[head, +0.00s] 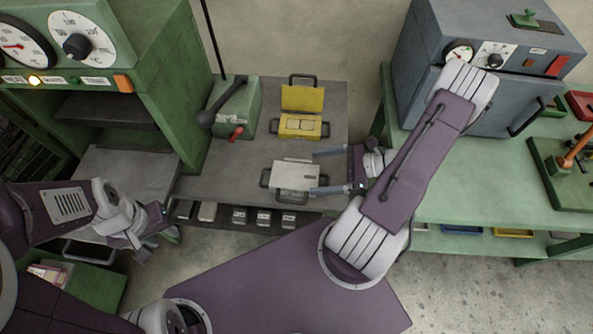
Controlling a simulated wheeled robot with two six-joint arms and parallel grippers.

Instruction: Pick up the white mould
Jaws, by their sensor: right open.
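The white mould (296,176) lies flat on the grey middle bench, with dark handles at its sides. My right gripper (322,172) is open at the mould's right side, one finger toward its far right corner and the other by its near right corner. I cannot tell whether the fingers touch it. My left gripper (158,246) hangs low at the left, away from the mould, in front of the bench's left part. Its fingers are small and partly hidden, so its opening is unclear.
A yellow mould (300,127) with a raised lid stands behind the white one. A green lever device (236,112) is on the bench's left. A green machine (150,100) stands left, and a blue-grey oven (480,85) on the right green bench (470,185). Small blocks sit on a shelf below.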

